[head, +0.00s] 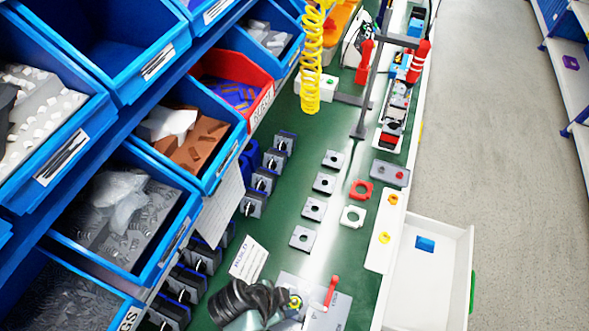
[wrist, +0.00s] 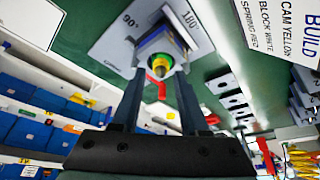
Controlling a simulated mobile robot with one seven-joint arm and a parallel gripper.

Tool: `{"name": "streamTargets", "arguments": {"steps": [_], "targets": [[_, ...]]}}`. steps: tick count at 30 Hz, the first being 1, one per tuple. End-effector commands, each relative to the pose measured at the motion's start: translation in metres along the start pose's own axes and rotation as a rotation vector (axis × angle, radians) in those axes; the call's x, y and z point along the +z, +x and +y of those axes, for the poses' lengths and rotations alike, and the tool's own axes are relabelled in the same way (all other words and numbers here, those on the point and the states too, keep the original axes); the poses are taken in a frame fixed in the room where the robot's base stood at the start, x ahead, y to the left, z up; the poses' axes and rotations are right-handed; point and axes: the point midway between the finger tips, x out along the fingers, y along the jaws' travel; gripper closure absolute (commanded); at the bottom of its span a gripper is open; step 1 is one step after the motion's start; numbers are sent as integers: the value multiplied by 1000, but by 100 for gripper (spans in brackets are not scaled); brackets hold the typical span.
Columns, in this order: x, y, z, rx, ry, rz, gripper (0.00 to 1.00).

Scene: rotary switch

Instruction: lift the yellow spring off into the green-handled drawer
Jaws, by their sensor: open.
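A small yellow ring-like part, seemingly the spring (head: 294,302), sits on the switch in the grey fixture at the bottom of the head view. In the wrist view the switch (wrist: 172,45) shows a yellow-green ring (wrist: 160,62) with a red tip on its grey-and-blue housing. My gripper (wrist: 159,80) is open, with a finger on either side of the ring's line; I cannot tell if they touch it. In the head view my gripper (head: 280,300) is right beside the switch and partly hides it. The white drawer (head: 408,290) with the green handle (head: 473,291) stands open at right.
A blue block (head: 425,243) lies in the drawer. A red lever (head: 331,290) rises right of the switch. A printed card (head: 249,259) stands behind. Grey square plates (head: 302,238) line the green bench. Blue bins (head: 130,215) crowd the left. A yellow coiled hose (head: 311,60) hangs farther back.

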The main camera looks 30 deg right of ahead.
Motion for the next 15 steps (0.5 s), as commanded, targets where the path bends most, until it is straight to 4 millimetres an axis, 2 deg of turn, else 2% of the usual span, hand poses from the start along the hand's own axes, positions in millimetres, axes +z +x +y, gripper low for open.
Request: {"name": "streamTargets", "arguments": {"steps": [6, 14, 15], "targets": [[0, 21, -1, 0, 0, 0, 56], [0, 23, -1, -1, 0, -1, 56], [0, 23, -1, -1, 0, -1, 61]]}}
